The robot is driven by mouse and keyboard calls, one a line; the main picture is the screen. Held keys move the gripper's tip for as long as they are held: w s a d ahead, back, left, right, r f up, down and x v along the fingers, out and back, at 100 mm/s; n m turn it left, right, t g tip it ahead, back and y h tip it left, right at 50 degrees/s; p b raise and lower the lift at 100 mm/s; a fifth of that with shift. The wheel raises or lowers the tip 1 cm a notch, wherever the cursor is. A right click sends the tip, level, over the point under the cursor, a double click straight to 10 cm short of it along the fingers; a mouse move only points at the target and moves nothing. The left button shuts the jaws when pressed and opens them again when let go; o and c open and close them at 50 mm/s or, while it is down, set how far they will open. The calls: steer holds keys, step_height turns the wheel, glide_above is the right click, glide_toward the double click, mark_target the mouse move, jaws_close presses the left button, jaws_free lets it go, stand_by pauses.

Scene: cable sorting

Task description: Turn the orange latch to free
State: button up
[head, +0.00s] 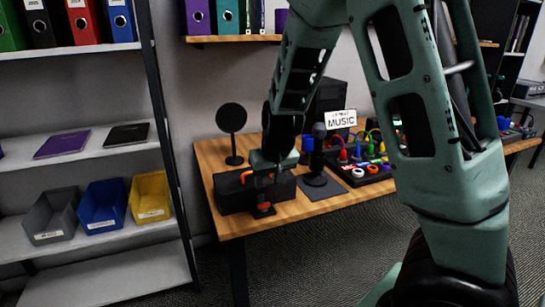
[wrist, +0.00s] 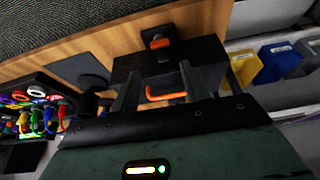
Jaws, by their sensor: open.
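A black box (head: 232,198) stands near the left front of the wooden table. A small orange latch (head: 264,207) on a dark mount sits at its front; it also shows in the wrist view (wrist: 159,43), beyond my fingertips. An orange handle (head: 246,175) is on the box; in the wrist view the handle (wrist: 166,96) lies between my fingers, nearer the camera. My gripper (head: 266,184) points down over the box. Its two fingers (wrist: 157,72) are apart, with nothing held. I cannot tell whether a finger touches the box or the latch.
A microphone on a stand (head: 319,155) is right of the box, on a dark pad. A panel with coloured cables (head: 360,172) lies farther right by a MUSIC sign (head: 341,119). A round black disc on a stand (head: 231,118) is behind. Shelving with bins (head: 102,205) stands left.

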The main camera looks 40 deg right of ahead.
steer(key=p+v, duration=0.2)
steer(key=v, duration=0.4)
steer(key=shift+r, duration=0.15)
